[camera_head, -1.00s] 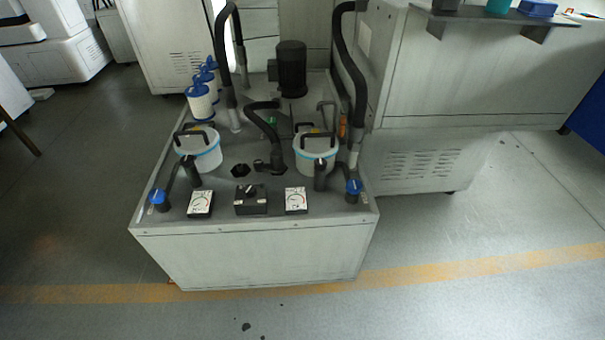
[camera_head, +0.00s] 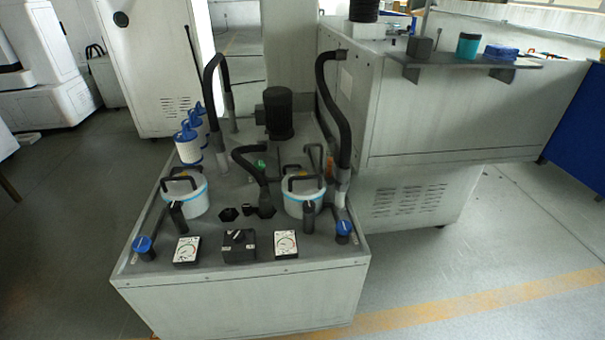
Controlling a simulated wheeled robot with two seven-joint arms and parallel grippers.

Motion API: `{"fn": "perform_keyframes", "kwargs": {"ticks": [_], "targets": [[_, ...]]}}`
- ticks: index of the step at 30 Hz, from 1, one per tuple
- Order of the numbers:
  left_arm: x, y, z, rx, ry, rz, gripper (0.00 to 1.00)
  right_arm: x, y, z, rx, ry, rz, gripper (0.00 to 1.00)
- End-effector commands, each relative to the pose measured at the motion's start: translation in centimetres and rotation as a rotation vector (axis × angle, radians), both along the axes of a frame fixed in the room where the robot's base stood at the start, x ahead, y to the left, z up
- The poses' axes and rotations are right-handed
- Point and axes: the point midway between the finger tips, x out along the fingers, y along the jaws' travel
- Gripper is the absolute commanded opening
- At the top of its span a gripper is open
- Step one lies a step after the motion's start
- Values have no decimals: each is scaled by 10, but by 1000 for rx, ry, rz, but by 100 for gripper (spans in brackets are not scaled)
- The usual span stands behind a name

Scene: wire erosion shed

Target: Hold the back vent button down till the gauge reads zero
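A grey pump unit (camera_head: 240,300) stands in front of me. Two white filter pots with pale blue bands sit on its top, a left pot (camera_head: 187,197) and a right pot (camera_head: 303,199), each with a black handle. A small green part (camera_head: 261,164) shows between the pots toward the back, and an orange part (camera_head: 330,166) by the right hose; I cannot tell which is the vent button. Two white dial gauges lie at the front, a left gauge (camera_head: 186,249) and a right gauge (camera_head: 285,243). Their readings are too small to make out. Neither gripper shows.
A black selector box (camera_head: 238,245) sits between the gauges, with blue knobs at left (camera_head: 143,246) and right (camera_head: 344,229). Black hoses (camera_head: 333,110) arch over the top. A large grey cabinet with a shelf (camera_head: 456,62) stands at right. Floor is clear at left and right front.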

Motion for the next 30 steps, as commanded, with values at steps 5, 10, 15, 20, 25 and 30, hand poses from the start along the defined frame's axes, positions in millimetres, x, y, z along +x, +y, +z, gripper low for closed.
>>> {"fn": "perform_keyframes", "kwargs": {"ticks": [5, 10, 15, 20, 25, 30], "targets": [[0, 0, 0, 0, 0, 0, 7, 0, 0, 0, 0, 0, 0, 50], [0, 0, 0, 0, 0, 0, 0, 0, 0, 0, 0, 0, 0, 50], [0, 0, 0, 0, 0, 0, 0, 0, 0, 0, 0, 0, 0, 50], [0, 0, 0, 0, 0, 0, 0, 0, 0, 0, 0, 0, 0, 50], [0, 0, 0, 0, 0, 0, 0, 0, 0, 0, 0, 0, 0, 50], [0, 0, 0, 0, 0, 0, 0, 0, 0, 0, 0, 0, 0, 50]]}}
